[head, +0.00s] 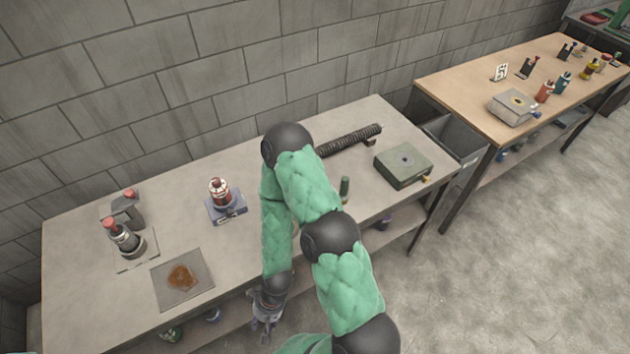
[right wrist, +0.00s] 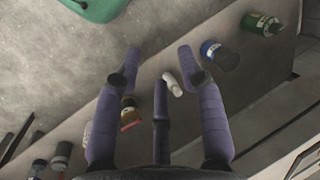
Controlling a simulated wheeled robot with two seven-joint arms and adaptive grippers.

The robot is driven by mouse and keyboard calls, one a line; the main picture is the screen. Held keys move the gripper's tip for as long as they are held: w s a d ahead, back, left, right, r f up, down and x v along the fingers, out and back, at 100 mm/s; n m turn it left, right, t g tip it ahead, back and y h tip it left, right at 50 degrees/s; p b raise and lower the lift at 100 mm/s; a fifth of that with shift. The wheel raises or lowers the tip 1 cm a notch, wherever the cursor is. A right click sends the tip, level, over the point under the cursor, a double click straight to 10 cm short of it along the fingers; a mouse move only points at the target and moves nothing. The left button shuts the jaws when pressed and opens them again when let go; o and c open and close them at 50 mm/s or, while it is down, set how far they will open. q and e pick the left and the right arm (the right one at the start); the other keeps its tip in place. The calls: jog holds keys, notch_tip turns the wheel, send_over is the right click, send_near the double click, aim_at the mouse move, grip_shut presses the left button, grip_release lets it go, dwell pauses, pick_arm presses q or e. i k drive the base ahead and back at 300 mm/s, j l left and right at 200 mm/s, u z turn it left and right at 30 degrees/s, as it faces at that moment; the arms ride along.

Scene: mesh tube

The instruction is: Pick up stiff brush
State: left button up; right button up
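A long dark ribbed rod (head: 349,140) lies at the back right of the grey table, partly hidden behind my right arm. It may be the stiff brush or a mesh tube; I cannot tell which. My right gripper (head: 266,322) hangs low at the table's front edge, well away from the rod. In the right wrist view its purple fingers (right wrist: 158,60) are spread apart. A small white piece (right wrist: 172,84) and an orange-and-black jar (right wrist: 130,113) show beyond and between them, with no visible grip on either. My left gripper is not in view.
The grey table (head: 290,150) holds a green-grey box (head: 403,163), a red-and-white bottle on a blue stand (head: 226,207), a dark bottle (head: 124,238) and a plate with a brown patch (head: 182,279). A shelf below holds jars. A wooden table (head: 465,85) stands right.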

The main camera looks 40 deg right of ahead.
aim_at(344, 194)
jog(key=z, duration=1.85)
